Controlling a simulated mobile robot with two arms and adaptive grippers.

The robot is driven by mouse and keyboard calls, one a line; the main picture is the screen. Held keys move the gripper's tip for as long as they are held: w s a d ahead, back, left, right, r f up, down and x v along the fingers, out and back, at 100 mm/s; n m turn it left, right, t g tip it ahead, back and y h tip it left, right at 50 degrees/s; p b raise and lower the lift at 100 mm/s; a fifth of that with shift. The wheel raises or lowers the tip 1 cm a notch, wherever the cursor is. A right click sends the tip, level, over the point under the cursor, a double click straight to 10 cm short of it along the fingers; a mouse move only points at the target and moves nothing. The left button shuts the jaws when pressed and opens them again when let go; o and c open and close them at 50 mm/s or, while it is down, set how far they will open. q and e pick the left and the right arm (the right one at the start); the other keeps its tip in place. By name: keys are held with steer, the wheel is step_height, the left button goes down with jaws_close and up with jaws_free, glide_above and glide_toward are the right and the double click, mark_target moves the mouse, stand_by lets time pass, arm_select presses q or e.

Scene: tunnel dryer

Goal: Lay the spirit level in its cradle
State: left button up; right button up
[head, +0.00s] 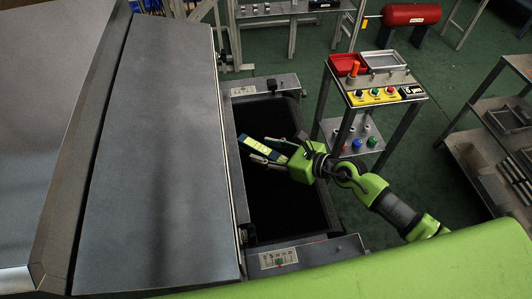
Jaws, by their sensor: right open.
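My right gripper (267,150) reaches in from the right over the dark opening of the machine. Its jaws are open, with one finger on each side of a small yellow and pale bar with a dark end, which looks like the spirit level (257,146). I cannot tell whether the fingers touch it or what it rests on. I cannot make out a cradle for certain. My left gripper is not in view.
The dark opening (280,205) lies between two grey end ledges with scales, the near one (290,258) and the far one (262,86). Grey machine panels (155,150) fill the left. A small stand (385,98) with a red tray (345,64), grey tray (384,61) and coloured buttons stands beyond the arm.

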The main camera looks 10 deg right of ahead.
mark_target(266, 150)
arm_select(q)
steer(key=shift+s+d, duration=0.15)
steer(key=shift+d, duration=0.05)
arm_select(e)
steer(key=shift+c, duration=0.4)
jaws_close()
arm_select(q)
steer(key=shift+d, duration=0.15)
arm_select(e)
steer(key=shift+w+r, duration=0.1)
steer(key=shift+w, duration=0.05)
